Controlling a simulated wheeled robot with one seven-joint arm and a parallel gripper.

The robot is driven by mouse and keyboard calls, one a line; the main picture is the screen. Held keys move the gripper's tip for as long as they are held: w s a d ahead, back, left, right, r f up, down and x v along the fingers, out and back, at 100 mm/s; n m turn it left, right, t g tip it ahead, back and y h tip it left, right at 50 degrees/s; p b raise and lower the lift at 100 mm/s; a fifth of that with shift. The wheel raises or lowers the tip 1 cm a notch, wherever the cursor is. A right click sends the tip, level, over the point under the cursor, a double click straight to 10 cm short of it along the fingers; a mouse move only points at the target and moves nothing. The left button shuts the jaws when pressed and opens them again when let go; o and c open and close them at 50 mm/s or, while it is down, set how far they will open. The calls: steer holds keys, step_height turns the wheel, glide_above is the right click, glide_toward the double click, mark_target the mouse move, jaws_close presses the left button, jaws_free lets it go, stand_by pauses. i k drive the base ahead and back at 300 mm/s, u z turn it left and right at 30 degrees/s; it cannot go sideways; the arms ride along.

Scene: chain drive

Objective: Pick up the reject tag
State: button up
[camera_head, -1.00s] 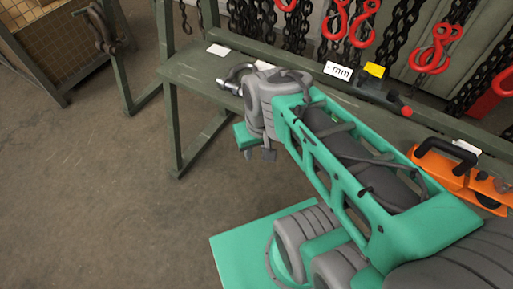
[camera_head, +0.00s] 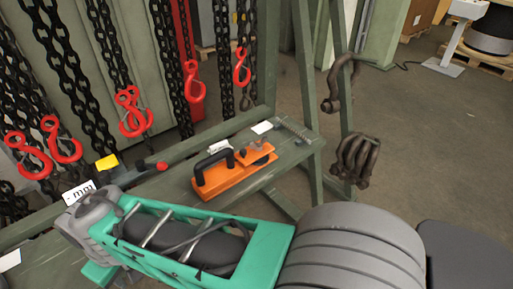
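I cannot tell for sure which thing is the reject tag. Small white cards lie on the green bench (camera_head: 290,160): one card (camera_head: 262,127) is near its right end, another card (camera_head: 219,146) is behind the orange tool, and a third card (camera_head: 10,261) is at the left picture edge. Any print on them is too small to read. My green and grey arm reaches along the front of the bench toward the left. My gripper's fingers do not show; they are hidden beyond the arm or out of the picture.
An orange tool with a black handle (camera_head: 228,181) lies on the bench. A measuring tool with a yellow part (camera_head: 107,162) and an "mm" label (camera_head: 79,191) is farther left. Chains with red hooks (camera_head: 132,112) hang behind. Brown shackles (camera_head: 355,160) hang at the right.

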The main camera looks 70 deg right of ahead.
mark_target(217, 146)
steer(key=z, duration=1.6)
steer(key=k, duration=0.4)
steer(key=z, duration=0.65)
steer(key=i, duration=0.6)
steer(key=u, duration=2.8)
steer(key=i, duration=0.5)
steer(key=z, duration=0.05)
